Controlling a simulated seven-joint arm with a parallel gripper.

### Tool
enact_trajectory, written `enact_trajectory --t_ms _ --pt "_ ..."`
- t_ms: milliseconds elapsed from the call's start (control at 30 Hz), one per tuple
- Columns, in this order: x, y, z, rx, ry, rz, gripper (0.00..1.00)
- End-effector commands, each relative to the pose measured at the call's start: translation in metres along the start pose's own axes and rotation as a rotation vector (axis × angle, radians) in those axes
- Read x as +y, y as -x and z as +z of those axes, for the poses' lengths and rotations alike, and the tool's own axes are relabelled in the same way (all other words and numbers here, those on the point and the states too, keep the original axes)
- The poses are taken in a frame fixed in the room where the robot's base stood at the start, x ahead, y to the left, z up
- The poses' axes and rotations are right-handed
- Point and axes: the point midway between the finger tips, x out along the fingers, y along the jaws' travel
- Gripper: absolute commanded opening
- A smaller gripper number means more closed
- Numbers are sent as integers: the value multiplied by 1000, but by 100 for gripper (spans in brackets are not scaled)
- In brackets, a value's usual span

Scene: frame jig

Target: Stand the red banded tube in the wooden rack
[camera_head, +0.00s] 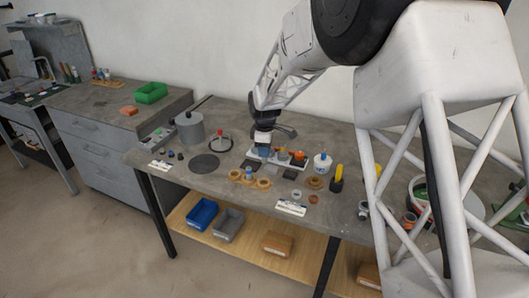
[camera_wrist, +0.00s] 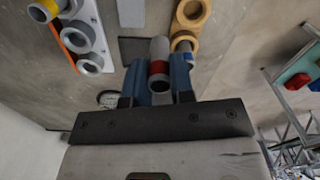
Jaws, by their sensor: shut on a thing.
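The red banded tube (camera_wrist: 159,68) is grey with a red band near the end that faces the wrist camera. My gripper (camera_wrist: 160,88) is shut on it between two blue fingers. The wooden rack (camera_wrist: 193,14) shows tan rings just beyond and to the right of the tube in the wrist view; the fingers and tube hide part of it. In the head view my gripper (camera_head: 263,139) is above the bench, and the wooden rack (camera_head: 263,184) lies in front of it on the bench. The held tube is hard to make out there. The tube appears apart from the rack's rings.
A white rack (camera_wrist: 88,38) with grey-rimmed holes and a yellow-banded tube (camera_wrist: 44,9) is at the left in the wrist view. In the head view, a grey canister (camera_head: 190,129), a dark disc (camera_head: 204,163) and a white cup (camera_head: 322,164) stand around.

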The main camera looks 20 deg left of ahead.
Motion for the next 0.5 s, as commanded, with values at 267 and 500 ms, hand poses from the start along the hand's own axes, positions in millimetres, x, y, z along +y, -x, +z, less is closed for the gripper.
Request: enact_trajectory --t_ms 267,500 --pt "0 11 0 0 0 -1 0" --pt "0 13 0 0 0 -1 0"
